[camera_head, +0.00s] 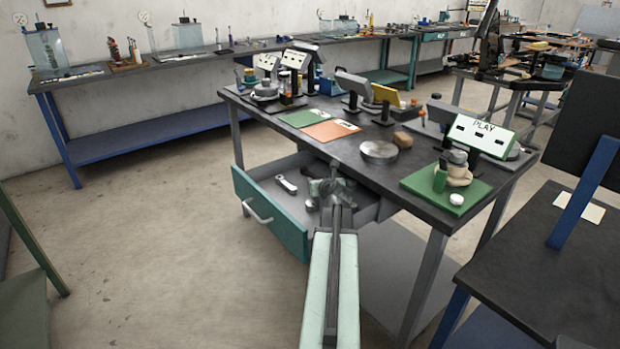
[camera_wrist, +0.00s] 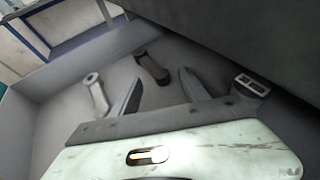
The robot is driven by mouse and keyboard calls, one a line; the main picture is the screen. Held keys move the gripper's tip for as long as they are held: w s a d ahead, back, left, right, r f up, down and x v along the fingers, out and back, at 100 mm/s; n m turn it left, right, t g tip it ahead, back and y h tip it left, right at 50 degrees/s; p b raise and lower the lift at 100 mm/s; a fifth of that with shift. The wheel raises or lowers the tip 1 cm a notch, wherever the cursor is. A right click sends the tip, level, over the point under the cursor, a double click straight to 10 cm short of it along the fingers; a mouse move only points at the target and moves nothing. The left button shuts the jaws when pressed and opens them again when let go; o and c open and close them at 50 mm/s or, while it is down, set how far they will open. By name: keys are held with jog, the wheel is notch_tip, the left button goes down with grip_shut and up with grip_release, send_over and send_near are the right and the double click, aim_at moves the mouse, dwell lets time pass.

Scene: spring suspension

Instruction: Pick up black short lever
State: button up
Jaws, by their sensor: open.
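The black short lever (camera_wrist: 152,67) lies on the floor of the open drawer (camera_wrist: 55,130) in the wrist view. It is dark with a rounded far end. My gripper (camera_wrist: 161,77) is open and points down into the drawer, with the lever just beyond and between its two fingertips. It holds nothing. In the head view my gripper (camera_head: 331,190) is inside the drawer (camera_head: 268,213) and covers part of its contents. A dark piece (camera_head: 312,205) shows beside it, but I cannot tell if it is the lever.
A light grey lever (camera_wrist: 97,95) lies left of my fingers, also seen in the head view (camera_head: 286,184). A grey slotted part (camera_wrist: 253,85) is to the right. The drawer walls and the workbench top (camera_head: 345,150) edge close in around my gripper.

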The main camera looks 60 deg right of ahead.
aim_at(309, 198)
jog(key=x, duration=0.3)
jog(key=shift+s+b, duration=0.1)
jog(key=shift+b, duration=0.25)
jog(key=shift+a, duration=0.1)
grip_shut()
jog(key=shift+r, duration=0.15)
jog(key=shift+r+p, duration=0.5)
jog(key=shift+p, duration=0.2)
jog(key=shift+s+a, duration=0.1)
jog(key=shift+a, duration=0.25)
jog(key=a, duration=0.2)
jog(key=s+a, duration=0.1)
jog(key=a, duration=0.5)
jog(key=shift+s, duration=0.2)
notch_tip(309, 198, up, 14)
jog(key=p, duration=1.4)
jog(key=shift+w+d, duration=0.15)
jog(key=shift+d, duration=0.3)
